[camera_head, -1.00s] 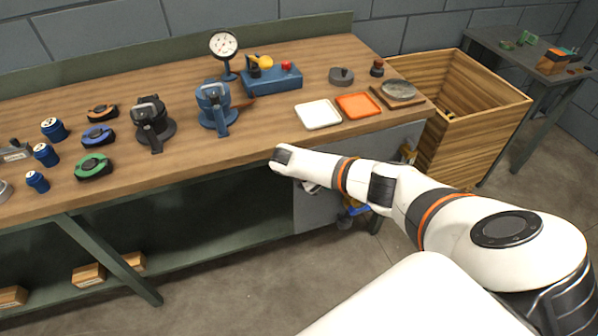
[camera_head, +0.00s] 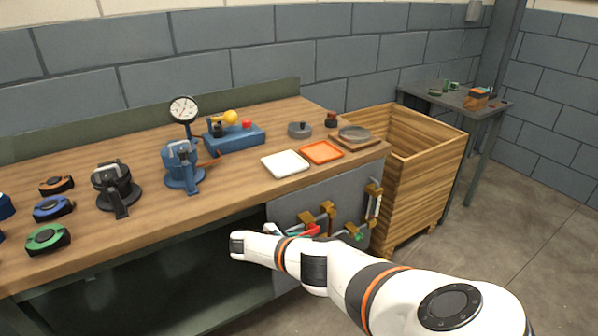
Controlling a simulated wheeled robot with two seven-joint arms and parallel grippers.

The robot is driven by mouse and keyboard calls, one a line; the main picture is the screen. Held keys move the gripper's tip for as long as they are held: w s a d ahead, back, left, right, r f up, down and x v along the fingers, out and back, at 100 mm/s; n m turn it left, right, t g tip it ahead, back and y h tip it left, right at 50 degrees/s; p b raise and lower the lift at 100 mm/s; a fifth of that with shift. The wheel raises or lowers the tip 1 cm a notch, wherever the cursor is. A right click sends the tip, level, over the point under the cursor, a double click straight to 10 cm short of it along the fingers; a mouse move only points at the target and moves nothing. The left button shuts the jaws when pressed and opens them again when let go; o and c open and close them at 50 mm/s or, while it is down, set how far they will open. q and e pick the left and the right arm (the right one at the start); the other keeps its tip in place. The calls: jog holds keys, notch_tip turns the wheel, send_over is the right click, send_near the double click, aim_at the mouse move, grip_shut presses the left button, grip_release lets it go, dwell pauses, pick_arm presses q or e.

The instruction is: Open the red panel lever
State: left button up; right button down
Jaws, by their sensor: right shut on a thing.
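The grey panel (camera_head: 340,188) is on the front of the bench below the right end of the top. Several brass-coloured fittings (camera_head: 326,210) are mounted on it. The red lever (camera_head: 308,231) shows low on the panel, partly hidden behind my right arm. My right gripper (camera_head: 284,231) is at the red lever, shut on it; its fingertips are small and mostly hidden by my wrist. A green part (camera_head: 358,237) and a pale handle (camera_head: 374,206) are on the panel to the right. My left gripper is out of view.
The wooden bench top (camera_head: 235,195) holds a dial gauge (camera_head: 184,109), blue and black devices, a white tray (camera_head: 285,163) and an orange tray (camera_head: 321,152). A wooden crate (camera_head: 425,175) stands right of the panel. Floor at right is clear.

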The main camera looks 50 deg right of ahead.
jog(key=shift+f, duration=0.1)
jog(key=c, duration=1.6)
grip_release()
jog(key=shift+o, duration=0.2)
jog(key=p+v, duration=0.1)
jog(key=v, duration=1.1)
